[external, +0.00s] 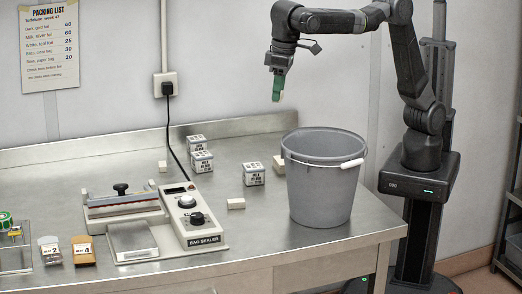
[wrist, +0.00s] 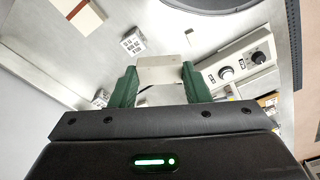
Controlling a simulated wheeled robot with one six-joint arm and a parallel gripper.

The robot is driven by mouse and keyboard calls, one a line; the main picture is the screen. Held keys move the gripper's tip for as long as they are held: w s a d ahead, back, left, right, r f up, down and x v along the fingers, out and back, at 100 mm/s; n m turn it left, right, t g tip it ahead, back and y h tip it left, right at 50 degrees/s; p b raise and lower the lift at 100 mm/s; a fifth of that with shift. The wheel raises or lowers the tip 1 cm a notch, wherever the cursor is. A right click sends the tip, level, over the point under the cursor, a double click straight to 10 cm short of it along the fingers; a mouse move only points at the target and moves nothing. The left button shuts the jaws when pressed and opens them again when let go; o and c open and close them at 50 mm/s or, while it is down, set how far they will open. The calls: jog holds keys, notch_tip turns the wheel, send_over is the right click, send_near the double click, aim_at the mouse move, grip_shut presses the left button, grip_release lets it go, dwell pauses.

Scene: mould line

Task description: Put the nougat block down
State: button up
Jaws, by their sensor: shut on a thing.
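My gripper (external: 277,90) hangs in the air over the back part of the steel bench, to the left of and higher than the grey bucket. Its green fingers are shut on a cream nougat block (wrist: 160,70), seen between the fingertips in the wrist view. In the external view only a small pale part of the block shows at the fingertips.
The grey bucket (external: 322,190) stands at the bench's right end. Several white printed cubes (external: 254,174) stand mid-bench. A bag sealer (external: 195,215) with a cable, and small labelled containers (external: 83,250), occupy the front left. Bare steel lies between cubes and back ledge.

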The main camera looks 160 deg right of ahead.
jog(key=w+a+m, duration=0.3)
jog(key=w+a, duration=0.1)
jog(key=a, duration=0.9)
jog(key=f, duration=0.9)
jog(key=f+p, duration=0.1)
jog(key=f, duration=0.9)
jog(key=d+f, duration=0.1)
jog(key=f, duration=0.8)
jog(key=shift+w+f, duration=0.15)
jog(key=o, duration=0.9)
jog(key=shift+o, duration=0.2)
notch_tip(320, 180, up, 12)
jog(key=a, duration=0.2)
jog(key=shift+b, duration=0.45)
jog(key=shift+o, duration=0.6)
